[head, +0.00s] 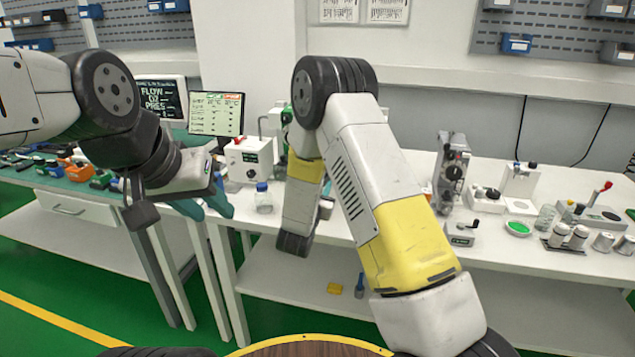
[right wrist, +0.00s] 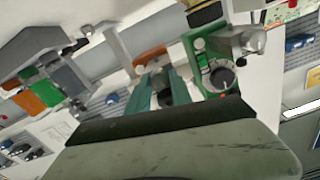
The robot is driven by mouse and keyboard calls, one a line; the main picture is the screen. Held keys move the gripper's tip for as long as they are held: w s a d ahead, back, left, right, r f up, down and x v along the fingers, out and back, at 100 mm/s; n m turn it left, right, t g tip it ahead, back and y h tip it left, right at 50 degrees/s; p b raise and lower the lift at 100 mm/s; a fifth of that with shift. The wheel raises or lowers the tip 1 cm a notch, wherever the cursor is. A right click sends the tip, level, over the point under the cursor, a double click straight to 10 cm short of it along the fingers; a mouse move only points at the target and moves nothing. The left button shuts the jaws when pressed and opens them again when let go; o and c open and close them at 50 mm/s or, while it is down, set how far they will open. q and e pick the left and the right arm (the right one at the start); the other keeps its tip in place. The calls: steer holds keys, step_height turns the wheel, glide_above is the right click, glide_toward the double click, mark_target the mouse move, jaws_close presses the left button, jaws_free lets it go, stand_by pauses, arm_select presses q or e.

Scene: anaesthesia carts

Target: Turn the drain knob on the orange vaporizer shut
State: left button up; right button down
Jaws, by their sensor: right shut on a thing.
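The orange vaporizer (right wrist: 150,54) shows in the right wrist view as a small orange part just beyond my right fingertips; the fingers hide most of it. My right gripper (right wrist: 159,72) has its teal fingers shut on a small part there, apparently the drain knob, which the fingertips largely cover. In the head view my right forearm hides the right gripper and the orange vaporizer. A green vaporizer (right wrist: 219,74) with a round dark dial stands beside the orange one.
A white box with knobs (head: 250,160), a monitor (head: 215,113) and a blue-capped bottle (head: 264,198) are near my left gripper. A device with a black dial (head: 453,172) and several jars stand on the right bench. The lower shelf (head: 290,290) is mostly clear.

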steer(key=shift+f+m, duration=0.1)
steer(key=shift+m, duration=0.4)
steer(key=c, duration=1.1)
jaws_free()
steer(key=shift+c, duration=0.2)
steer(key=v, duration=0.8)
steer(key=shift+d, duration=0.1)
